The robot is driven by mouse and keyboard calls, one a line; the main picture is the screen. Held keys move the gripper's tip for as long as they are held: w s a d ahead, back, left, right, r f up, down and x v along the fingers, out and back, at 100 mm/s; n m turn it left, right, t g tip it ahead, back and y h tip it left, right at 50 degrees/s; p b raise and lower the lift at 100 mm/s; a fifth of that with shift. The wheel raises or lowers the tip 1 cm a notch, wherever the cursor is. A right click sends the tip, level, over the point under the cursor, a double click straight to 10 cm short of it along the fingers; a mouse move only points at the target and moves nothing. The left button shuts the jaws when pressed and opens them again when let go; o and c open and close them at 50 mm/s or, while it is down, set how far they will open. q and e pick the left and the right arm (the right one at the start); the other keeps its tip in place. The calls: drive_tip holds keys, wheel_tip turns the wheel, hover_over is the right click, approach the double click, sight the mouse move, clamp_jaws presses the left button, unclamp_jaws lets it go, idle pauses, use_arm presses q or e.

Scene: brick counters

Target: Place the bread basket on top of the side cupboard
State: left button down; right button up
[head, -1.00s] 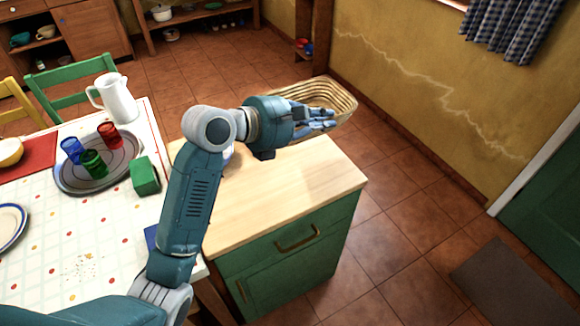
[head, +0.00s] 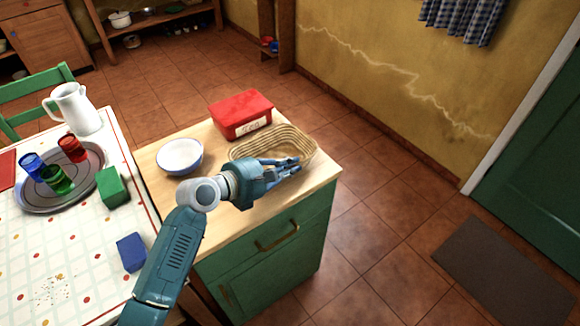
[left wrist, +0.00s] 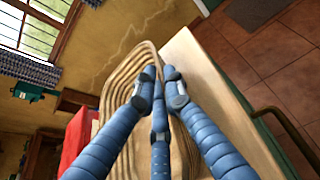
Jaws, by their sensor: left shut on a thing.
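The bread basket (head: 300,142) is a light woven oval basket over the right part of the cupboard's top in the head view. The side cupboard (head: 270,238) is green with a pale wooden top. My left gripper (head: 294,164) is shut on the basket's near rim. In the left wrist view the fingers (left wrist: 158,88) close over the rim of the basket (left wrist: 140,66), and the wooden top (left wrist: 200,70) shows just beyond. I cannot tell whether the basket's base touches the top. My right gripper is not in view.
A red tin (head: 240,112) stands behind the basket and a white bowl (head: 180,156) to its left, both on the cupboard. A dining table (head: 100,262) with a tray (head: 92,188), a white jug (head: 74,108), a green block (head: 112,187) and a blue block (head: 131,252) adjoins on the left.

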use_arm(q)
drive_tip(key=shift+f, duration=0.1)
drive_tip(key=c, duration=1.8)
unclamp_jaws()
drive_tip(key=shift+c, duration=0.2)
drive_tip(key=v, duration=1.2)
